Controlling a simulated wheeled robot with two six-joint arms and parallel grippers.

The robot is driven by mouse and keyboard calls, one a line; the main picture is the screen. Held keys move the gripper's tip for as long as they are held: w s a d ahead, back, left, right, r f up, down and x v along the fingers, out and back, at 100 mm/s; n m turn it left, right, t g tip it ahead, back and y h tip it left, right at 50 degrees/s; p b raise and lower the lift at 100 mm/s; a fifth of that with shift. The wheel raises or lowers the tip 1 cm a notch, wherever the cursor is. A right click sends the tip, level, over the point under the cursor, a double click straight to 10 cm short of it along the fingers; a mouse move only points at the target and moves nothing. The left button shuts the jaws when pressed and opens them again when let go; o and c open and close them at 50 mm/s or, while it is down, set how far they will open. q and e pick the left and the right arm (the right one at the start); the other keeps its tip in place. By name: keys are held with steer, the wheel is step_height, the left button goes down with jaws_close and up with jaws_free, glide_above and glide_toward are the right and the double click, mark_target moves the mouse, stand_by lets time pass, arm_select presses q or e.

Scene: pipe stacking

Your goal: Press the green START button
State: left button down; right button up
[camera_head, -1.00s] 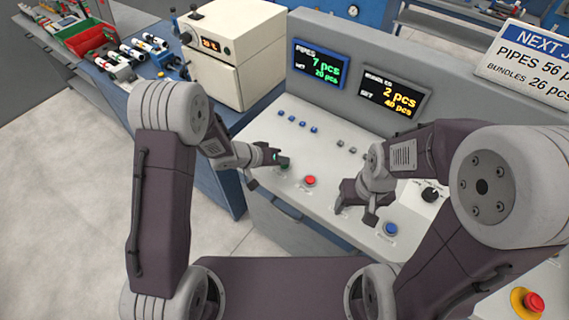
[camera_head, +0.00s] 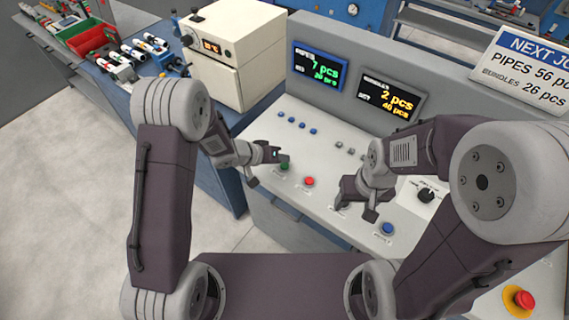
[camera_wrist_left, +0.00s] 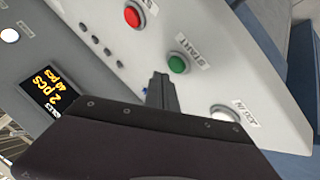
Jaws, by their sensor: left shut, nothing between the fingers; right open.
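The green START button (camera_head: 284,167) sits on the sloped grey control panel (camera_head: 262,128), and it also shows in the left wrist view (camera_wrist_left: 177,64) beside its START label. My left gripper (camera_head: 284,158) is shut and empty, just above the green button in the head view. In the left wrist view its fingertips (camera_wrist_left: 160,76) are close beside the button, with a gap in the picture; contact cannot be made out. My right gripper (camera_head: 356,212) is open and empty over the panel, between the red button (camera_head: 309,182) and the blue button (camera_head: 387,229).
Two displays, PIPES (camera_head: 319,66) and BUNDLES (camera_head: 391,96), stand at the panel's back. A white button (camera_wrist_left: 222,113) is near the green one. A black knob (camera_head: 426,195) and an emergency stop (camera_head: 521,300) lie to the right. A cream machine (camera_head: 236,50) stands behind left.

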mark_target(282, 167)
arm_select(q)
step_height(282, 167, up, 5)
steer(key=p, duration=0.5)
steer(key=shift+f, duration=0.15)
stand_by(0.3)
